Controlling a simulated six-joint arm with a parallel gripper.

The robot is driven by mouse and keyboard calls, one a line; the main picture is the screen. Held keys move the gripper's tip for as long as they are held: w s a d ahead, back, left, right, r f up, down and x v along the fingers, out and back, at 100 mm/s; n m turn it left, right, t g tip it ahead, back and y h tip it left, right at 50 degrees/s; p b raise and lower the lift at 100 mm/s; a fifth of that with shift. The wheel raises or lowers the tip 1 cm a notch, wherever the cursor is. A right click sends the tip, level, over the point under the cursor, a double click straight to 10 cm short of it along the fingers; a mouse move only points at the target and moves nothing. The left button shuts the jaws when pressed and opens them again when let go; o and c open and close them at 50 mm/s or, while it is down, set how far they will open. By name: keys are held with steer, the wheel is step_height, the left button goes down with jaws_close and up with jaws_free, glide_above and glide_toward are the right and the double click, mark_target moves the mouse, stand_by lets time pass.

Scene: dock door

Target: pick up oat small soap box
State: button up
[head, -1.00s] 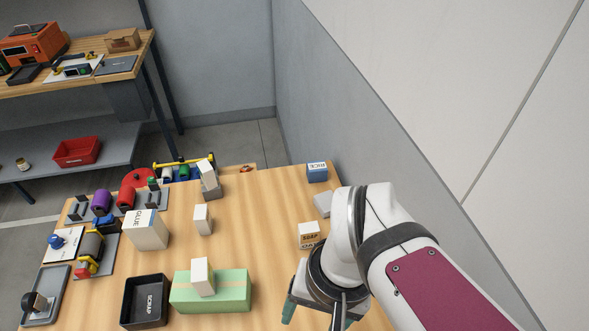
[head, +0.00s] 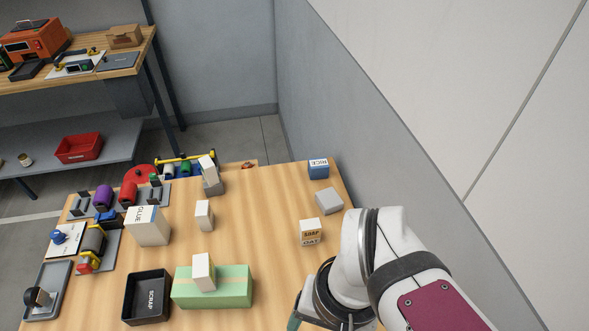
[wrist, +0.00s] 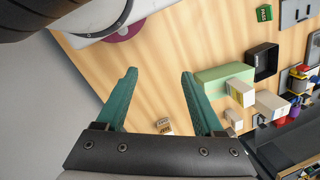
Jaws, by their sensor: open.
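The oat small soap box (head: 311,232) is a small white box with a tan label reading SOAP and OAT, standing on the right part of the wooden table in the head view. In the wrist view it (wrist: 163,126) shows between the two green fingers, low in the gap and beyond them. My gripper (wrist: 158,75) is open with nothing between its fingers. In the head view my gripper (head: 296,322) is nearer the front edge than the soap box and apart from it, mostly hidden by my arm.
A grey box (head: 329,201) and a blue RICE box (head: 319,168) stand behind the soap box. A green box (head: 228,290) with a white box (head: 203,272) on it, a black SCRAP bin (head: 147,298) and a GLUE box (head: 150,229) stand left. The wall borders the table's right.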

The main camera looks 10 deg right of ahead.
steer(key=shift+o, duration=0.4)
steer(key=w+m+g+h, duration=0.3)
steer(key=w+m+h, duration=0.4)
steer(key=w, duration=1.1)
steer(key=w+a+f+m+t+h, duration=0.1)
steer(key=w+a+f+m+h, duration=0.1)
steer(key=w+a+f+h, duration=0.35)
steer(key=m+t+h, duration=0.2)
steer(key=m+h, duration=0.1)
glide_toward(300, 229)
steer(key=shift+m, duration=0.3)
steer(key=x, duration=1.2)
steer(key=shift+d+f, duration=0.15)
steer(key=shift+d, duration=0.15)
jaws_close()
